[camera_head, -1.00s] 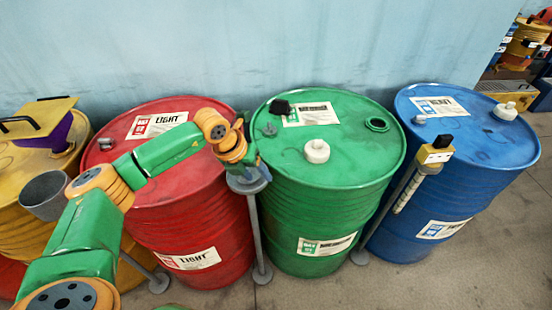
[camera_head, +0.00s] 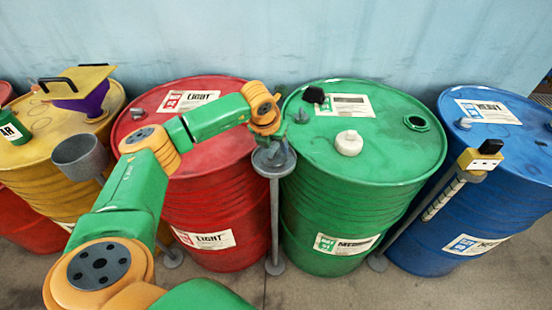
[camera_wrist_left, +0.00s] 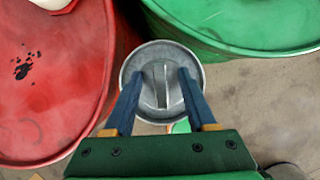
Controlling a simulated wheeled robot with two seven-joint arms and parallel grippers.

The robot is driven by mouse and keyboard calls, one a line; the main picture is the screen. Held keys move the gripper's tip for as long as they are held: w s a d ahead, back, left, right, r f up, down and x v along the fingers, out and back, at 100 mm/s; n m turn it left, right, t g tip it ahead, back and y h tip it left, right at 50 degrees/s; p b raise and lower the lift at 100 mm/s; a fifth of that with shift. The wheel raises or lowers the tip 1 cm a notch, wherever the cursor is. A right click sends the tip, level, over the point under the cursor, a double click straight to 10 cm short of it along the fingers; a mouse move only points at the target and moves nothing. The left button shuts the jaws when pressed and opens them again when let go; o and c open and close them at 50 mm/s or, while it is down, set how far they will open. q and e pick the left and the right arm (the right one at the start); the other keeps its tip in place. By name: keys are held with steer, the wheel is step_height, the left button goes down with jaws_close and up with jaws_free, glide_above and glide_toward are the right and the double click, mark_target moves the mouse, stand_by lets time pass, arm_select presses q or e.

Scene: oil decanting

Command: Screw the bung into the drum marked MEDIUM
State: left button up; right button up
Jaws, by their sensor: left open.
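The green drum (camera_head: 330,215), whose side label begins "ME", stands in the middle of the head view. Its open bung hole (camera_head: 416,122) has a dark ring at the right of the lid. A grey bung (camera_wrist_left: 160,86) with a raised grip bar lies in the round dish (camera_wrist_left: 138,104) of a stand. This dish (camera_head: 260,165) shows between the red and green drums in the head view. My left gripper (camera_wrist_left: 158,75) is open, its blue fingers on either side of the bar; contact is unclear. It also shows over the dish in the head view (camera_head: 273,146).
A white cap (camera_head: 349,142), a grey fitting (camera_head: 301,116) and a small black piece (camera_head: 315,95) are on the green lid. A red drum (camera_head: 210,205) and blue drum (camera_head: 500,215) flank it. A yellow-headed tool (camera_head: 478,160) on a stand is between green and blue.

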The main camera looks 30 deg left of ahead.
arm_select(q)
jaws_close()
steer(key=shift+r, duration=0.15)
